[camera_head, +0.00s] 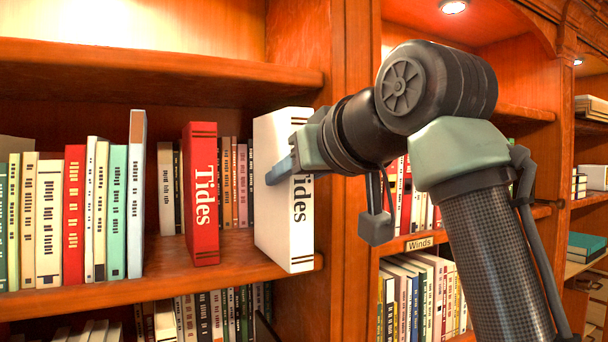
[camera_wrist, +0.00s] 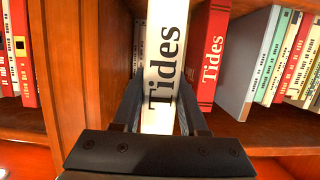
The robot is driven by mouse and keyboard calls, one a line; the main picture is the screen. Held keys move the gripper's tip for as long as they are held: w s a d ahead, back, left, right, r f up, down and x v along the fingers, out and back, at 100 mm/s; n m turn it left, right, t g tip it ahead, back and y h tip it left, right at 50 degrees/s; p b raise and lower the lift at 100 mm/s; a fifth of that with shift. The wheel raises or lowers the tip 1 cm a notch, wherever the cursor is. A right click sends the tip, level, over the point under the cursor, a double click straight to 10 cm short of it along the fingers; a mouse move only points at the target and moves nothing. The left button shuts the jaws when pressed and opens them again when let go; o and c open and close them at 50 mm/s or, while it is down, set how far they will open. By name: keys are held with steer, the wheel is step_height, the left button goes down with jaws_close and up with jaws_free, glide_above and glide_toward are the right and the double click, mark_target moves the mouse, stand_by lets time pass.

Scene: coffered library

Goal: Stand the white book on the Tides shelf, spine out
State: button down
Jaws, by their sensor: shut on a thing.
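The white book (camera_head: 275,190) is upright at the right end of the shelf (camera_head: 160,288), its spine lettered "Tides" facing out. Its lower end is at the shelf's front edge; I cannot tell whether it touches the board. My gripper (camera_head: 287,168) is shut on the book, with one finger on each side of the spine. In the wrist view the white book (camera_wrist: 161,60) stands between the fingers of my gripper (camera_wrist: 160,108). The red Tides book (camera_head: 201,195) stands to its left in the head view, with a gap between them. No shelf label for Tides shows.
A wooden upright (camera_head: 350,240) is close to the right of the white book. A row of books (camera_head: 75,215) fills the shelf's left part. Smaller books (camera_head: 235,180) stand behind, at the back. The bay to the right has a "Winds" label (camera_head: 419,243).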

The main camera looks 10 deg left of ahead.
steer(key=w+a, duration=0.7)
steer(key=w, duration=0.2)
steer(key=shift+w+f, duration=0.15)
steer(key=shift+w, duration=0.15)
stand_by(0.3)
steer(key=shift+f+b, duration=0.4)
steer(key=shift+f, duration=0.2)
stand_by(0.4)
steer(key=shift+c, duration=1.8)
jaws_free()
steer(key=shift+s, duration=0.1)
steer(key=shift+f, duration=0.25)
steer(key=b, duration=0.7)
glide_toward(263, 182)
steer(key=shift+w+r, duration=0.2)
steer(key=shift+w, duration=0.45)
steer(key=shift+w+r, duration=0.25)
steer(key=shift+w, duration=0.4)
